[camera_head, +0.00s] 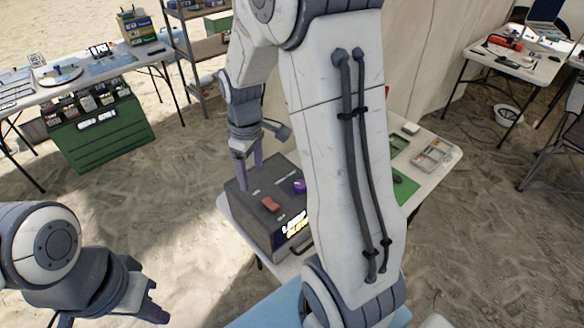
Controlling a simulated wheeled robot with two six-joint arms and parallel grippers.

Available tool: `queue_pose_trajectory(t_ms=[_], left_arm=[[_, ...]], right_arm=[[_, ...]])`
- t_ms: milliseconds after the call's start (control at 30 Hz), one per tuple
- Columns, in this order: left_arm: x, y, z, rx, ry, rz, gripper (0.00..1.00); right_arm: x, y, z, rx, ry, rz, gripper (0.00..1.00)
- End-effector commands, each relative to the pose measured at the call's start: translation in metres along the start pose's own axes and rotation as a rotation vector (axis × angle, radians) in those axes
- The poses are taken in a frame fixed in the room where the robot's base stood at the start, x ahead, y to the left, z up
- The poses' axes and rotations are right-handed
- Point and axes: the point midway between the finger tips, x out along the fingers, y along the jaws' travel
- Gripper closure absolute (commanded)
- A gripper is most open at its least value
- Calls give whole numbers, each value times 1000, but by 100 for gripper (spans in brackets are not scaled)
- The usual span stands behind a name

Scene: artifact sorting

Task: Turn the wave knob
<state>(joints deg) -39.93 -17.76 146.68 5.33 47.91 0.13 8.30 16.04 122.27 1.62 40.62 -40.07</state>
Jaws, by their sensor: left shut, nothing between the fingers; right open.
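A dark grey box (262,226) stands on the white table, with a red switch (270,204), a purple knob (299,186) and a small lit display (294,223). Its small labels are too small to read, so I cannot tell for sure which control is the wave knob. My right gripper (250,177) points down over the box's far left part, its purple fingers open and apart. It is left of the purple knob and not around it. My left gripper (153,311) is shut and empty at the bottom left, away from the box. My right arm hides the box's right part.
The white table (448,158) carries a green mat (407,190) and a clear compartment tray (433,155) on the right. A green crate (100,132) stands on the sand by another table at the left. A shelf (205,75) stands behind. Open sand lies left of the box.

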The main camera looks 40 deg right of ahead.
Motion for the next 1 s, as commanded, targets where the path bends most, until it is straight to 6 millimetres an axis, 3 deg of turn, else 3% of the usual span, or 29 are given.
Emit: queue_pose_trajectory(t_ms=[33, 100, 200, 300, 533, 800, 1000], left_arm=[[-6, 0, 0, 0, 0, 0, 100], [-9, 1, 0, 0, 0, 0, 100], [-11, 1, -1, -1, 0, 0, 100], [-13, 1, -1, -1, 0, 0, 100], [-19, 1, -1, 0, 0, 0, 100], [-33, 2, -2, 3, 0, 0, 100], [-40, 3, -2, 4, 0, 0, 100]], right_arm=[[8, 36, 14, 29, -11, -3, 24], [19, 72, 30, 36, -16, 0, 24], [32, 109, 54, 42, -23, 0, 24], [40, 130, 70, 42, -25, 3, 24], [62, 137, 78, 39, -29, -1, 24], [112, 136, 79, 40, -29, -2, 24], [138, 137, 79, 40, -28, 1, 24]])
